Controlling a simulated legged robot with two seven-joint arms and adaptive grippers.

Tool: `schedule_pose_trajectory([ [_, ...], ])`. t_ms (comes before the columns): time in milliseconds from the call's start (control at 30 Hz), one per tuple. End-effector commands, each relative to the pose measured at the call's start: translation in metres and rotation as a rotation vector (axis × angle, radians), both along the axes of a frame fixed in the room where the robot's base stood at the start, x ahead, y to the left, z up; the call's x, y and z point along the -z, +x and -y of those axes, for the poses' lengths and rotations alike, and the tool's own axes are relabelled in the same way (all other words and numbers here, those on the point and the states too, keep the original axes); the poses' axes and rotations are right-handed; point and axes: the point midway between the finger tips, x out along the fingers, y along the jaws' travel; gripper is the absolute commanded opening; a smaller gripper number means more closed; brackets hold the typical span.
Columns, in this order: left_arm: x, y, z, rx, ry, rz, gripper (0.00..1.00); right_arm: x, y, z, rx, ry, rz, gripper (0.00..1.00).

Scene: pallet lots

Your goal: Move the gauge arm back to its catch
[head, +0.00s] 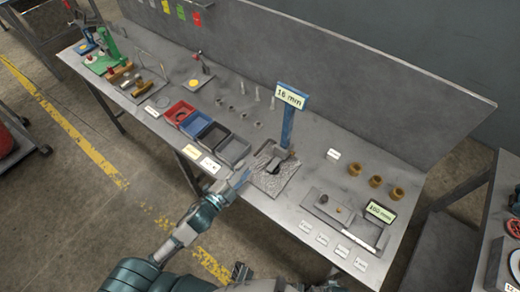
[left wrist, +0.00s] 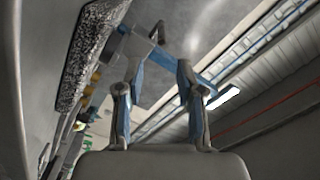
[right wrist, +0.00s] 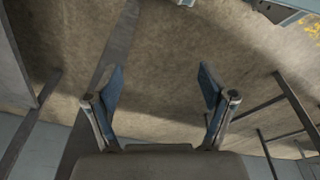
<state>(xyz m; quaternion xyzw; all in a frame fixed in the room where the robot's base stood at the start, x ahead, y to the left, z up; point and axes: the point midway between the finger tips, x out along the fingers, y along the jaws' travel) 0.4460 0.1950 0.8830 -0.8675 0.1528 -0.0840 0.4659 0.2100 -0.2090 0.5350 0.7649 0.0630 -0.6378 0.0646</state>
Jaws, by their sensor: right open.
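The gauge stands on a speckled stone plate (head: 266,184) near the bench's front edge. Its blue post (head: 288,128) carries a sign (head: 291,95) reading 16 mm. A dark part low at the post, seemingly the gauge arm (head: 281,179), lies over the plate; its exact tilt and catch are unclear. My left gripper (head: 243,178) is just left of the plate. In the left wrist view its fingers (left wrist: 162,62) are apart, with blue and grey gauge parts at or behind the tips; whether they touch is unclear. My right gripper (right wrist: 162,75) is open and empty above the floor.
Red, blue, black and grey bins (head: 233,148) stand left of the gauge. Right of it are brass rings (head: 375,181), a tray (head: 345,217) with small parts and a 400 mm display (head: 381,212). A tall back panel (head: 350,75) bounds the bench.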

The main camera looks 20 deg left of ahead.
Motion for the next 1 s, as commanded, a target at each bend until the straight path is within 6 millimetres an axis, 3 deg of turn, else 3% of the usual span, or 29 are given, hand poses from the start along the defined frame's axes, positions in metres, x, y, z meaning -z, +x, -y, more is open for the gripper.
schedule_pose_trajectory([
  [200,0.001,0.051,0.011,-0.002,-0.006,0.001,0.37,-0.003,0.002,-0.001,0.000,0.001,0.004,0.82],
  [400,0.003,0.084,0.020,-0.002,-0.011,-0.002,0.37,-0.008,0.004,-0.001,0.001,0.001,0.006,0.82],
  [600,0.002,0.099,0.030,-0.002,-0.005,-0.004,0.37,-0.015,0.006,-0.004,0.002,0.007,0.009,0.82],
  [900,0.001,0.100,0.033,-0.002,-0.003,-0.002,0.37,-0.014,0.002,-0.002,0.001,0.004,0.003,0.82],
  [1000,0.002,0.100,0.031,-0.002,-0.006,-0.002,0.12,-0.014,0.002,0.001,0.002,-0.001,0.002,0.82],
])
